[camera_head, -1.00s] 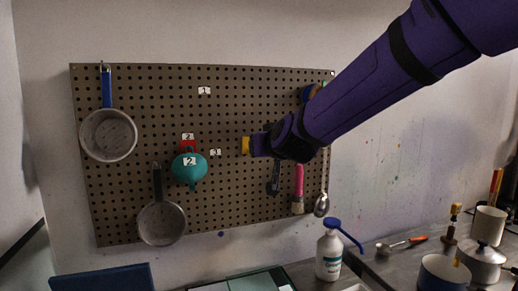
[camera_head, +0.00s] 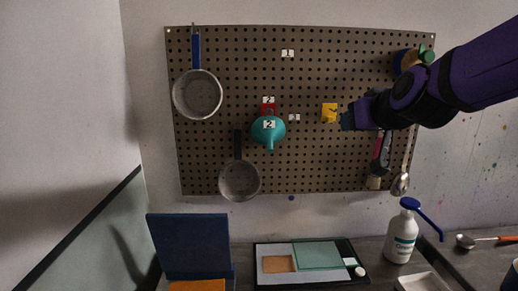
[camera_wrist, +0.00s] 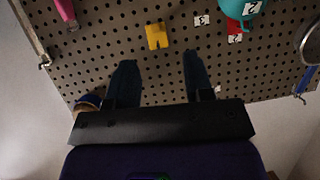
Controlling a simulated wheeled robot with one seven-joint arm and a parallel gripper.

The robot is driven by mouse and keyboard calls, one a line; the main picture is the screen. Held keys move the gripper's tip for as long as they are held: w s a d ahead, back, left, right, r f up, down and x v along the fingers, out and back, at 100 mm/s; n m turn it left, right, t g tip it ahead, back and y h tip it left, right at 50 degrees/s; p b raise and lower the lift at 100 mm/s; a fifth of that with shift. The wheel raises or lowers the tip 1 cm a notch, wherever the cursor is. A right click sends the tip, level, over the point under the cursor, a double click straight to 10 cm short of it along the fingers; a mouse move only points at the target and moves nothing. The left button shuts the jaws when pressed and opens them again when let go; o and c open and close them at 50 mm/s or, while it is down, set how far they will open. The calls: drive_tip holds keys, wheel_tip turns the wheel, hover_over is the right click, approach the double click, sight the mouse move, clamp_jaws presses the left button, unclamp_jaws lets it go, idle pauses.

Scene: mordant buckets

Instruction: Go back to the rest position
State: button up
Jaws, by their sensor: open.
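My gripper (camera_head: 352,121) is at the end of my purple arm, reaching in from the right in front of the pegboard (camera_head: 330,170). In the wrist view my gripper (camera_wrist: 157,78) has its two dark fingers wide apart with nothing between them. A yellow hook piece (camera_head: 329,113) is on the pegboard just left of my gripper in the head view. It also shows in the wrist view (camera_wrist: 157,36), beyond the fingertips and apart from them. A teal funnel (camera_head: 268,130) with a tag reading 2 hangs at a red holder (camera_head: 267,104).
Two pans hang at left, an upper pan (camera_head: 197,94) and a lower pan (camera_head: 239,181). A brush (camera_head: 374,182) and a ladle (camera_head: 400,184) hang below my arm. The counter below bears a white bottle (camera_head: 401,235), a tray (camera_head: 262,248) and a blue panel (camera_head: 188,246).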

drive_tip(key=s+d+f+g, duration=0.2)
drive_tip(key=s, duration=0.6)
drive_tip(key=s+d+f+g+h, duration=0.1)
drive_tip(key=s+d+f+g, duration=0.1)
drive_tip(key=s, duration=0.6)
drive_tip(key=s+d+f+g, duration=0.2)
drive_tip(key=s+d+g, duration=0.1)
drive_tip(key=s, duration=0.4)
drive_tip(key=shift+s+f+m+g, duration=0.2)
drive_tip(key=shift+s+m+g, duration=0.2)
